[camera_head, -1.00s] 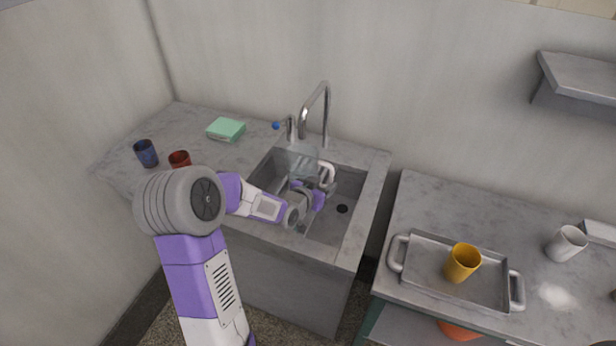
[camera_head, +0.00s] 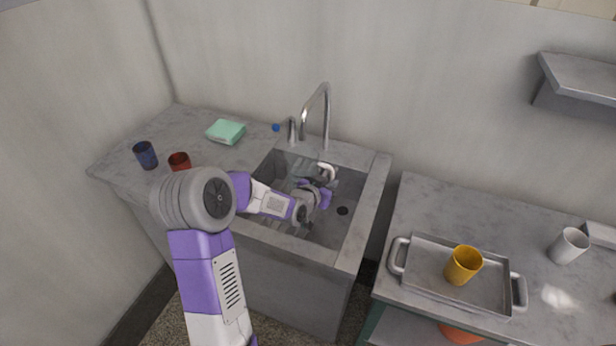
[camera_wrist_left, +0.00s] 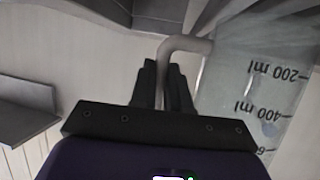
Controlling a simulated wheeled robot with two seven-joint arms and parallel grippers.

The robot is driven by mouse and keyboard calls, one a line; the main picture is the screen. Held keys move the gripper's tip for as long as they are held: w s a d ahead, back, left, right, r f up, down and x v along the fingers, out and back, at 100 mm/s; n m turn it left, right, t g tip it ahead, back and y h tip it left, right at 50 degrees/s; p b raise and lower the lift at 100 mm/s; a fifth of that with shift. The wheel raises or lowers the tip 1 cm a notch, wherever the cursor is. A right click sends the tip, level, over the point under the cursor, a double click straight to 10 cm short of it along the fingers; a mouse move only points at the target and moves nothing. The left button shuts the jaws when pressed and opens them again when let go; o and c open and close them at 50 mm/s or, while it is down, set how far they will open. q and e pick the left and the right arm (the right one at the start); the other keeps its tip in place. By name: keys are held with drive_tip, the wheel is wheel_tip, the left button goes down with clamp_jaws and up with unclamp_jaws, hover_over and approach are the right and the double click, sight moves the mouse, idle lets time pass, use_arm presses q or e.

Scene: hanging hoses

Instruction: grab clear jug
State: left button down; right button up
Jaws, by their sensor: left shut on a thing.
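The clear jug (camera_wrist_left: 240,85) fills the right of the left wrist view, with dark "200 ml" and "400 ml" marks that appear upside down. Its pale handle (camera_wrist_left: 187,45) curves out to the left and passes between the fingers of my left gripper (camera_wrist_left: 163,80). My left gripper is shut on this handle. In the head view, my left gripper (camera_head: 318,190) is down in the sink, and the jug is hard to make out there, partly hidden by it. My right gripper is out of view.
The sink (camera_head: 352,190) has raised walls and a tall faucet (camera_head: 326,115) behind. Blue (camera_head: 146,155) and red (camera_head: 179,162) cups and a green sponge (camera_head: 226,131) are on the left counter. A tray (camera_head: 425,275) with a yellow cup (camera_head: 463,265) and a white cup (camera_head: 569,246) are at right.

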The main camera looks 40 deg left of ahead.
use_arm(q)
drive_tip(key=shift+r, duration=0.2)
wheel_tip(320, 180, up, 4)
drive_tip(key=shift+f+p, duration=0.1)
drive_tip(key=shift+p, duration=0.6)
drive_tip(key=b, duration=0.5)
approach(330, 173)
drive_tip(key=s+f, duration=0.5)
drive_tip(key=s, duration=0.3)
drive_tip(key=shift+s+d+r+b, duration=0.2)
drive_tip(key=shift+s+b, duration=0.15)
drive_tip(key=shift+b, duration=0.25)
drive_tip(key=shift+s+d+r+b, duration=0.1)
drive_tip(key=shift+s+r+b, duration=0.15)
drive_tip(key=shift+b, duration=0.3)
